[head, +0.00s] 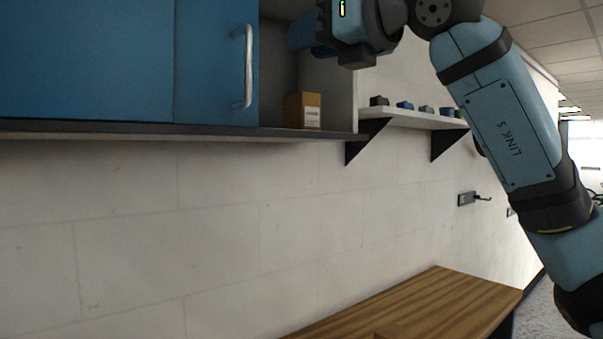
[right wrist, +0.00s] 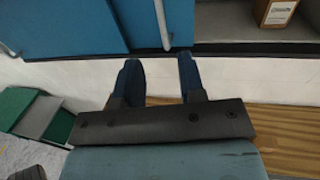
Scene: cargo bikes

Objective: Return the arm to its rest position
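My right arm comes in from the right in the head view and reaches up to the wall cabinet. Its gripper (head: 308,34) is at the top, in front of the cabinet's open bay. In the right wrist view the two dark blue fingers of my right gripper (right wrist: 160,74) stand apart with nothing between them. The blue cabinet door (head: 215,60) has a pale vertical handle (head: 248,67), which also shows in the right wrist view (right wrist: 163,22). The fingers look apart from the handle. My left gripper is in neither view.
A brown box (head: 303,111) with a white label stands in the open bay. A bracketed wall shelf (head: 415,119) holds several small items. A wall hook (head: 475,198) is below it. A wooden tabletop (head: 430,305) lies lower right. Green-and-white objects (right wrist: 32,112) show at the wrist view's left.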

